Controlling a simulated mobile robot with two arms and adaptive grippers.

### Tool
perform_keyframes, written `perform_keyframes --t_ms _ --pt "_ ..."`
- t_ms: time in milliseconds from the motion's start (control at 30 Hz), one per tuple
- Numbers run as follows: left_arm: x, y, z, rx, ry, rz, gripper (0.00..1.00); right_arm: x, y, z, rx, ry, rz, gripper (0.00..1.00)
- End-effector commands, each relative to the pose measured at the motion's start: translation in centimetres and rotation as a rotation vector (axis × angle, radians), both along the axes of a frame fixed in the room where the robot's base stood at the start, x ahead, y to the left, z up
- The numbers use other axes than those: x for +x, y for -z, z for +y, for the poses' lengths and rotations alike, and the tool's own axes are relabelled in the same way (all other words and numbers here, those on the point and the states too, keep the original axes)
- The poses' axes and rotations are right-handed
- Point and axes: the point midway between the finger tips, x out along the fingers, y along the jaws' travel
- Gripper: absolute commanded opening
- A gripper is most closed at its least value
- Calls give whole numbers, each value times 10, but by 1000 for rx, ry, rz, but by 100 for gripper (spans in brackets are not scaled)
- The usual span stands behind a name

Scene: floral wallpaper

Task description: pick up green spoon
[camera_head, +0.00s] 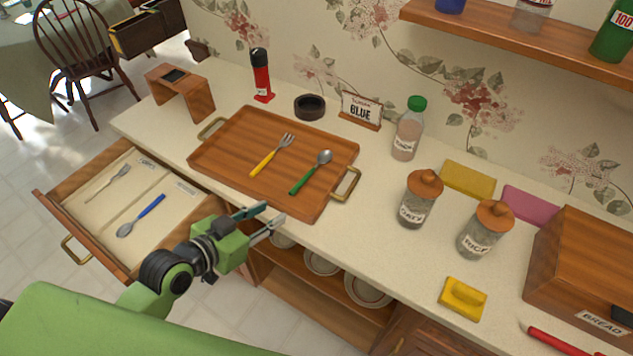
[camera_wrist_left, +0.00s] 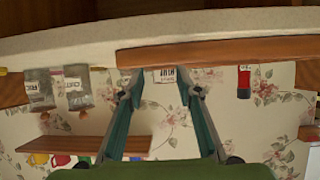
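The green spoon (camera_head: 311,172), with a green handle and metal bowl, lies on the wooden tray (camera_head: 223,145) on the counter, right of a yellow-handled fork (camera_head: 271,156). Its bowl points up and right in the head view. My left gripper (camera_head: 274,213) is open and empty near the counter's front edge, below and left of the spoon and apart from it. In the left wrist view its two fingers (camera_wrist_left: 161,86) are spread, with the tray's edge (camera_wrist_left: 220,50) beyond them. The spoon cannot be made out there. My right gripper is not in view.
An open drawer (camera_head: 100,222) at left holds a blue-handled spoon (camera_head: 141,215) and a fork (camera_head: 107,182).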

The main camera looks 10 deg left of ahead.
Motion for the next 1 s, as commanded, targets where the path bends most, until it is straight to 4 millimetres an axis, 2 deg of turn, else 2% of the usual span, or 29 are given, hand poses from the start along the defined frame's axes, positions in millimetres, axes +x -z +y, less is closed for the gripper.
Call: perform_keyframes --t_ms 100,200,367,533,867,1000 --pt "10 -17 4 -19 1 -59 32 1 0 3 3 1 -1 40" --pt "18 -19 3 -26 -1 -76 32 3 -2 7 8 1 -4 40" --pt "43 -10 -8 -29 -2 -77 32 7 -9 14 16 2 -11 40" --pt "70 3 -19 -27 -2 -74 32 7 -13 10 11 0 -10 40" --pt "92 13 -28 -27 -1 -72 32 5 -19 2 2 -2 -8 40" --pt "110 16 -33 -27 -2 -73 32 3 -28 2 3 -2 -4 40"
